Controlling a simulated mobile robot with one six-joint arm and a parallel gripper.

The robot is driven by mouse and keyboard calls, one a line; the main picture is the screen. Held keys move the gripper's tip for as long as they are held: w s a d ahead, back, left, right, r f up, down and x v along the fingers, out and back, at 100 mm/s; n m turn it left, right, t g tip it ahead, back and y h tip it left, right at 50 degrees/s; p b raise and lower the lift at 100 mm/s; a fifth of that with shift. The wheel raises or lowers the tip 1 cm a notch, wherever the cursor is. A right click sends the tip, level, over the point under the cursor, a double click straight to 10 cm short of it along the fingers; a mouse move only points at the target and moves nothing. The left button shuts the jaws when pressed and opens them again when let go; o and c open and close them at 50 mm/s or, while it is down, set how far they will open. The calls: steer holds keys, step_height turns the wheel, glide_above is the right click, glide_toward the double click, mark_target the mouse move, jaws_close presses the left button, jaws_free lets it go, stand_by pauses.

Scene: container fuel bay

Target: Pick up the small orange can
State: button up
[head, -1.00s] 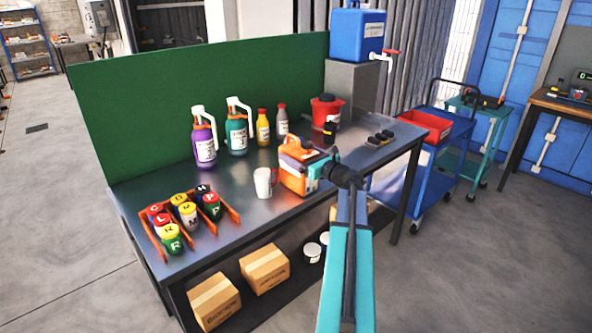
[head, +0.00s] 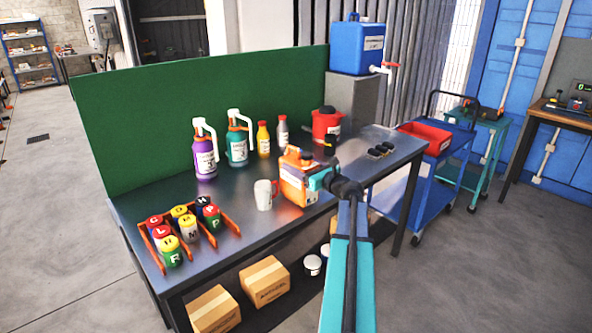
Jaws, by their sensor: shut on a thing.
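The small orange can (head: 293,188) has a pale label on its front. It is at the middle of the metal workbench (head: 240,235), just right of a white mug (head: 264,196). My gripper (head: 317,178) reaches it from the right and is shut on its upper right side. The wrist and fingers hide part of the can's right side. The can looks upright. I cannot tell whether its base touches the bench top.
Lettered cans stand in an orange rack (head: 228,221) at the left front. Purple (head: 205,158) and teal (head: 237,150) pump bottles stand behind, before a green panel (head: 210,100). A red container (head: 326,124) and small black items (head: 381,150) are toward the right.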

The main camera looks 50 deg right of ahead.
steer(key=shift+r, duration=1.3)
steer(key=s+a, duration=0.2)
steer(key=s, duration=0.1)
steer(key=s+a+r+b, duration=0.1)
steer(key=s+a, duration=0.1)
steer(key=s, duration=0.1)
steer(key=s+a+b, duration=0.1)
steer(key=s+a, duration=0.2)
steer(key=shift+r, duration=0.25)
steer(key=s+a+b, duration=0.1)
steer(key=b, duration=0.2)
steer(key=shift+s+b, duration=0.3)
steer(key=shift+s, duration=0.1)
steer(key=b, duration=0.5)
steer(key=shift+s+a, duration=0.1)
steer(key=shift+s, duration=0.1)
steer(key=s+b, duration=0.1)
steer(key=b, duration=0.5)
steer(key=shift+a+r+b, duration=0.1)
steer(key=shift+a+b, duration=0.25)
steer(key=shift+b, duration=0.05)
steer(key=shift+s+a+r+b, duration=0.2)
steer(key=shift+s+a+b, duration=0.15)
steer(key=shift+b, duration=1.35)
steer(key=shift+r+p, duration=0.2)
steer(key=shift+p, duration=0.1)
